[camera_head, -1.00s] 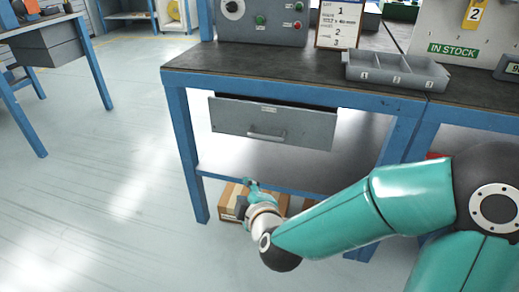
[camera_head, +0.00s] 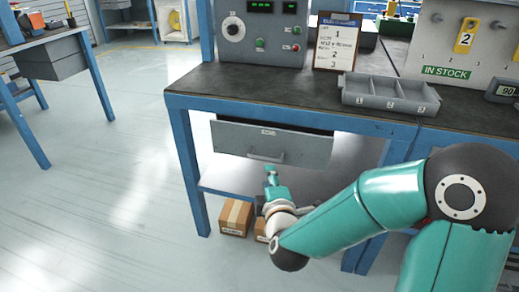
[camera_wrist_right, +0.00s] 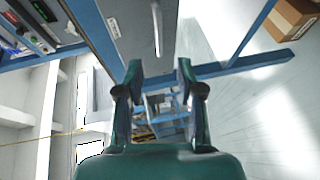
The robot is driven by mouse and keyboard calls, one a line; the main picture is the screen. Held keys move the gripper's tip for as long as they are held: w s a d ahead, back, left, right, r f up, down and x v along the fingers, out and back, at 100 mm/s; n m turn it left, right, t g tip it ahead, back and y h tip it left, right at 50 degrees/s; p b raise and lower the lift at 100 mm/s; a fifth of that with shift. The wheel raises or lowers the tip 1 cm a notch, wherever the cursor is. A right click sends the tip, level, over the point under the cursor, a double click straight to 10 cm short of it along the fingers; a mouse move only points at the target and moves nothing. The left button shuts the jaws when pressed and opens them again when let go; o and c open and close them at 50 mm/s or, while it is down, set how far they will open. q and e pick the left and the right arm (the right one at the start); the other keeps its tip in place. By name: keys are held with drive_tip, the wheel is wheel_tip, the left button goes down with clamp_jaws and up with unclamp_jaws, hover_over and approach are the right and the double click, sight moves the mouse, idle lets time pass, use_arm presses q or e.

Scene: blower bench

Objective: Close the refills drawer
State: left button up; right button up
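The grey refills drawer (camera_head: 235,137) hangs under the blue bench's dark top and stands partly open, with a dark gap above its front. Its bar handle (camera_head: 266,157) is on the front panel. In the right wrist view the drawer front (camera_wrist_right: 128,22) and the handle (camera_wrist_right: 157,30) show at the top, ahead of the fingers. My right gripper (camera_head: 271,172) is just below the handle in the head view and looks apart from it. In the wrist view its two fingers (camera_wrist_right: 160,72) are spread with nothing between them. My left gripper is out of view.
A grey sectioned tray (camera_head: 390,108), a clipboard (camera_head: 336,45) and a control box (camera_head: 262,42) stand on the bench top. Cardboard boxes (camera_head: 236,217) sit on the floor under the lower shelf. A blue bench leg (camera_head: 188,170) stands left of the drawer. Floor at left is clear.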

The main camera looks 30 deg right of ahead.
sight(263, 159)
drive_tip(key=p+x, duration=0.5)
drive_tip(key=x, duration=0.6)
drive_tip(key=shift+w+r+p, duration=0.1)
drive_tip(key=shift+p, duration=0.3)
clamp_jaws()
drive_tip(key=shift+a, duration=0.1)
